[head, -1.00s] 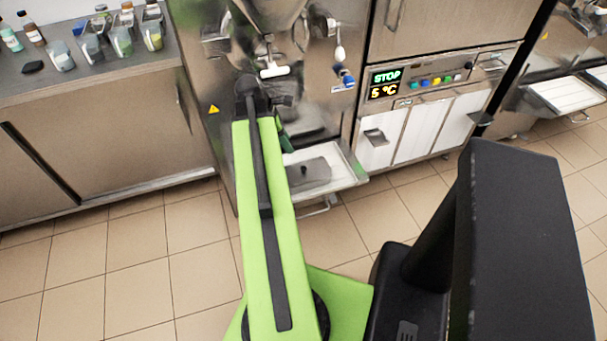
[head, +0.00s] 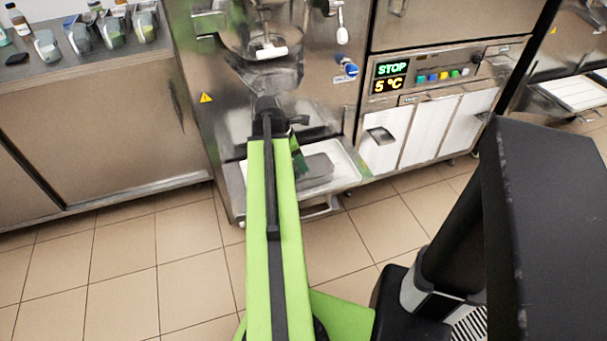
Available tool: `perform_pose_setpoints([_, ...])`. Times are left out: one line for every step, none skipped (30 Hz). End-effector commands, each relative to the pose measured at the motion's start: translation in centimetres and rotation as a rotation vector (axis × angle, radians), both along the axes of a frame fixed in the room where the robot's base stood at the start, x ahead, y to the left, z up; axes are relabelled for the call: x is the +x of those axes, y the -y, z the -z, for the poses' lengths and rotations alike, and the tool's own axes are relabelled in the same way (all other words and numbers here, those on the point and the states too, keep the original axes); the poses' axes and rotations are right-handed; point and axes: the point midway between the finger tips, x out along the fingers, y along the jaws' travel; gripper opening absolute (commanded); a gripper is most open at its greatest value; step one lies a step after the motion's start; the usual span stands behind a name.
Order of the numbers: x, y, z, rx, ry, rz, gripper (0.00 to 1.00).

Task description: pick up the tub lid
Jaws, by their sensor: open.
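A flat grey shape (head: 321,166) lies on the white drip tray (head: 346,164) at the front of the freezer. I cannot tell for sure whether it is the tub lid, and no other lid shows clearly. My green arm reaches forward to the tray's left part and covers some of it. A dark green part of my gripper (head: 299,158) shows just right of the arm, over the tray and left of the grey shape. The fingertips are mostly hidden behind the arm. The gripper is open, and I see nothing held.
The steel freezer front (head: 222,120) stands behind the tray, with a white-handled spout (head: 271,52) above. A panel display (head: 391,77) reads STOP and 5 °C. A counter (head: 95,62) with several cups and bottles is at left. Tiled floor is clear in front.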

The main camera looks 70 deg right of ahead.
Motion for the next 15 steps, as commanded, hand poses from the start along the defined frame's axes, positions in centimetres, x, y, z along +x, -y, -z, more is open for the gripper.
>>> perform_pose_setpoints([-0.15,0.13,1.02,0.0,0.0,0.0,0.46])
perform_pose_setpoints([-0.2,0.16,1.02,0.0,0.0,0.0,0.46])
perform_pose_setpoints([-0.22,0.18,0.9,0.0,0.0,-0.001,0.46])
perform_pose_setpoints([-0.22,0.17,0.78,0.0,0.0,-0.001,0.46])
perform_pose_setpoints([-0.21,0.17,0.69,0.0,0.0,-0.001,0.46])
perform_pose_setpoints([-0.2,0.16,0.65,0.0,0.0,-0.001,0.46])
perform_pose_setpoints([-0.2,0.16,0.64,0.0,0.0,-0.001,0.46])
perform_pose_setpoints([-0.2,0.16,0.63,0.0,0.0,-0.001,0.45])
perform_pose_setpoints([-0.19,0.15,0.64,0.0,0.0,-0.001,0.4])
perform_pose_setpoints([-0.18,0.15,0.63,0.0,0.0,-0.001,0.36])
perform_pose_setpoints([-0.18,0.15,0.63,0.0,0.0,-0.001,0.32])
perform_pose_setpoints([-0.18,0.15,0.63,0.0,0.0,-0.001,0.27])
perform_pose_setpoints([-0.18,0.15,0.63,0.0,0.0,-0.001,0.23])
perform_pose_setpoints([-0.18,0.15,0.63,0.0,0.0,-0.001,0.19])
perform_pose_setpoints([-0.16,0.15,0.63,0.0,0.0,-0.001,0.13])
